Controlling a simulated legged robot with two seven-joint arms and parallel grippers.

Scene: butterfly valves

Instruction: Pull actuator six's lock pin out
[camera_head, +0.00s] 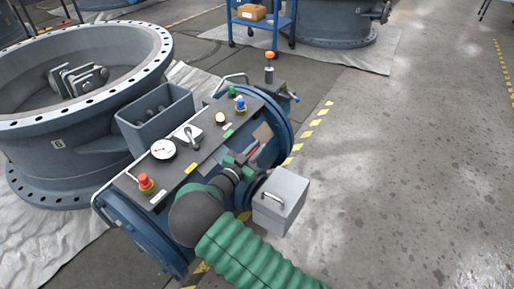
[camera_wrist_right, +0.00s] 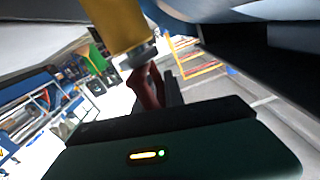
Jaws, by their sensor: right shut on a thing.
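My right gripper (camera_head: 247,155) is at the right side of the blue actuator unit, below its dark control panel (camera_head: 205,138). In the right wrist view my right gripper (camera_wrist_right: 158,88) is shut on a small red piece (camera_wrist_right: 150,86), which looks like the lock pin. A yellow cylinder (camera_wrist_right: 118,22) with a grey end (camera_wrist_right: 140,54) is right above the fingers. I cannot tell whether the red piece is still seated in it. My arm hides part of the unit in the head view. No number six can be read on it. My left gripper is not in view.
The panel carries a red button (camera_head: 145,182), a gauge (camera_head: 163,149) and a blue knob (camera_head: 240,104). A grey box (camera_head: 281,203) is close beside my right wrist. A large flanged valve body (camera_head: 70,115) stands at left. The concrete floor (camera_head: 420,170) at right is clear.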

